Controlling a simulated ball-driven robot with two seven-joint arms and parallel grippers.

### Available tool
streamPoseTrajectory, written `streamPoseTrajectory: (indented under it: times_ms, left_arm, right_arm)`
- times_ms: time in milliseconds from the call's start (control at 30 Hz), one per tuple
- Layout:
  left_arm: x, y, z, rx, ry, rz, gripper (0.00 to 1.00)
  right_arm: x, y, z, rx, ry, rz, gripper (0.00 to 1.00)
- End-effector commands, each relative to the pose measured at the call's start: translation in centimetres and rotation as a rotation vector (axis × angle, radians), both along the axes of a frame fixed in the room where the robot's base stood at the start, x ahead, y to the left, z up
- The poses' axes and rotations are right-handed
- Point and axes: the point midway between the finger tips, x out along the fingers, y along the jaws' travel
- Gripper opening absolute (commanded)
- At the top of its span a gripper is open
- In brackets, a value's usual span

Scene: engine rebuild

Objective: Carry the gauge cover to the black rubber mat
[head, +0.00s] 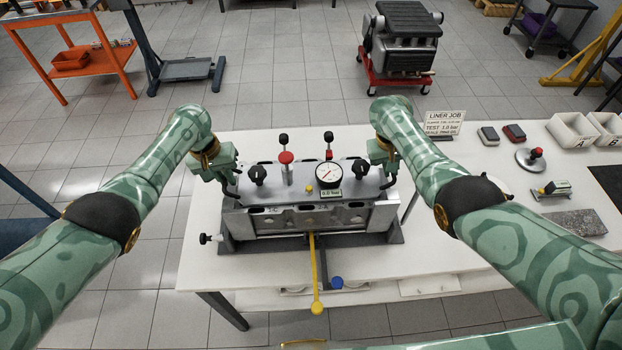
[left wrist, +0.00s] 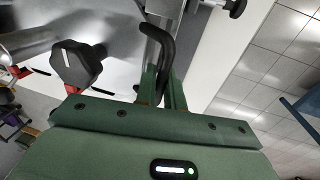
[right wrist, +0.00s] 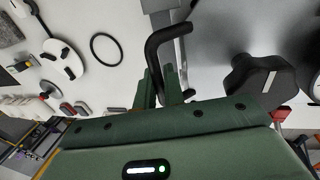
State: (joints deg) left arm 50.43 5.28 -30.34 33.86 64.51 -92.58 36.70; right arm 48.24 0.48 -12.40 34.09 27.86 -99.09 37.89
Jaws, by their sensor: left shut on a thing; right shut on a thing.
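The gauge cover (head: 290,196) is a grey plate with a round dial gauge (head: 330,176), black knobs and red and black valve levers. It lies over the metal test fixture (head: 300,242) on the white table; whether it touches or hovers slightly above is hard to tell. My left gripper (head: 230,188) is shut on the black bent handle (left wrist: 166,42) at its left end. My right gripper (head: 388,180) is shut on the matching handle (right wrist: 160,48) at its right end. The black rubber mat (head: 608,184) shows partly at the right picture edge.
The white table (head: 440,258) has clear room right of the fixture. A yellow lever (head: 316,280) sticks out in front.

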Motion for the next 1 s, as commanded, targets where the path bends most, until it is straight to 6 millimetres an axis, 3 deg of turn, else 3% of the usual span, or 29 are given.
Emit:
streamPoseTrajectory:
  times_ms: [533, 1000]
  left_arm:
    - [0.1, 0.0, 0.5, 0.0, -0.002, -0.001, 0.0]
    - [0.1, 0.0, 5.3, -0.001, -0.008, -0.001, 0.0]
  right_arm:
    - [0.1, 0.0, 0.6, 0.0, -0.004, 0.0, 0.0]
    - [0.2, 0.0, 5.3, 0.0, -0.009, 0.0, 0.0]
